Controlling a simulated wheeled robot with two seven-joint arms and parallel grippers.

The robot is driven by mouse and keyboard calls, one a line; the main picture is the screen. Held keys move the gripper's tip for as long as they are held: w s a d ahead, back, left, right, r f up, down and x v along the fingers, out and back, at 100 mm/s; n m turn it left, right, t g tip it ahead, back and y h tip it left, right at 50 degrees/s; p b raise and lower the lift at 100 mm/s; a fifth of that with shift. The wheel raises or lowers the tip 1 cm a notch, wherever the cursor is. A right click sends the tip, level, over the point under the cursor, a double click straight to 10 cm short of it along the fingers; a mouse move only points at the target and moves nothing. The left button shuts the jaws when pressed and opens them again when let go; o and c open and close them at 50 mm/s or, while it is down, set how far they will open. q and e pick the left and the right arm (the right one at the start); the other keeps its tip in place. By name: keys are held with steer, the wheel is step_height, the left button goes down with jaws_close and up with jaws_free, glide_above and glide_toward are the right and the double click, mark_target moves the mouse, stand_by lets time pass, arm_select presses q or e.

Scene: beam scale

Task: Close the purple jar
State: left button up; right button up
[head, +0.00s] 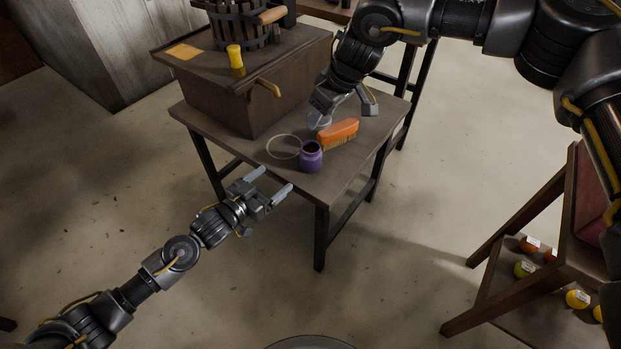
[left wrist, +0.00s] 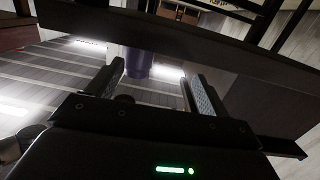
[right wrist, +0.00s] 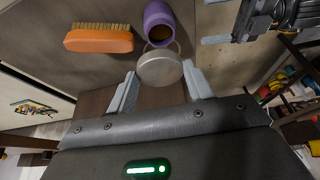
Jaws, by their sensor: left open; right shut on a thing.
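The purple jar (head: 310,159) stands upright and open near the front edge of the small wooden table (head: 345,170); its dark mouth shows in the right wrist view (right wrist: 159,24). My right gripper (right wrist: 158,82) is shut on a round silver lid (right wrist: 160,68), held behind the jar and apart from it, beside the orange brush; the lid also shows in the head view (head: 319,120). My left gripper (head: 269,182) is open and empty at the table's front-left edge, short of the jar. In the left wrist view part of the jar (left wrist: 138,62) shows between the fingers.
An orange brush (head: 338,133) lies right behind the jar. A thin ring (head: 283,147) lies to its left. A wooden box (head: 262,100) with a yellow handle fills the table's back left, carrying a basket and a yellow cylinder (head: 235,58). A fruit shelf stands at right.

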steer(key=shift+w+a+f+b, duration=0.2)
steer(key=shift+a+f+b, duration=0.1)
steer(key=shift+a+f, duration=0.15)
steer(key=shift+w+a+f+b, duration=0.2)
steer(key=shift+a+f+b, duration=0.15)
steer(key=shift+a, duration=0.1)
arm_select(q)
steer(key=r, duration=0.1)
steer(key=s+d+r+h, duration=0.1)
steer(key=d+m+h, duration=0.1)
steer(key=shift+s+d+r, duration=0.15)
steer(key=shift+s+r, duration=0.1)
steer(key=shift+r, duration=0.15)
arm_select(e)
steer(key=shift+w+a+r+n, duration=0.1)
steer(key=shift+a+n, duration=0.05)
steer(key=shift+n, duration=0.15)
arm_select(q)
steer(key=x, duration=1.2)
steer(key=shift+f, duration=0.15)
steer(key=shift+c, duration=0.3)
steer(key=c, duration=1.4)
arm_select(e)
glide_above(308, 148)
steer(key=s+d, duration=0.1)
steer(key=d, duration=0.1)
steer(key=shift+s+a+f, duration=0.1)
steer(key=shift+a+f, duration=0.05)
steer(key=shift+f, duration=2.4)
steer(key=shift+f, duration=0.1)
